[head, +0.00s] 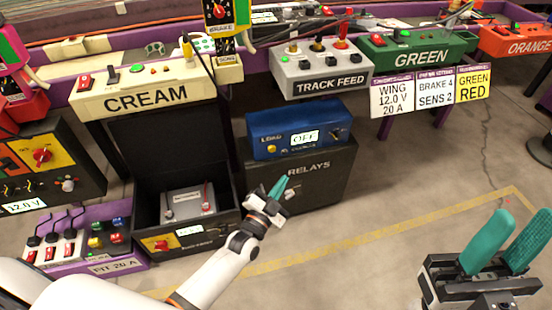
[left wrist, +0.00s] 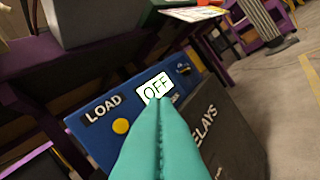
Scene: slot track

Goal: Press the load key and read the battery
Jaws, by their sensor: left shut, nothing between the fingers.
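The blue load box (head: 260,122) stands on the dark relays box (head: 330,175). Its face has the word LOAD, a round yellow key (head: 271,149) and a white display (head: 305,137) reading OFF. In the left wrist view the yellow key (left wrist: 121,126) is left of my fingers, and the display (left wrist: 154,87) is just beyond their tips. My left gripper (head: 283,182) is shut and empty, in front of the relays box, below the load box. A grey battery (head: 187,203) sits in the open black case under the CREAM panel. My right gripper (head: 505,240) is open and empty at bottom right.
The CREAM panel (head: 90,98), TRACK FEED box (head: 300,85) and GREEN panel (head: 400,58) line the purple bench above. A purple tray (head: 125,262) with switches is at lower left. The floor in front of the relays box is clear, with a yellow line (head: 400,227).

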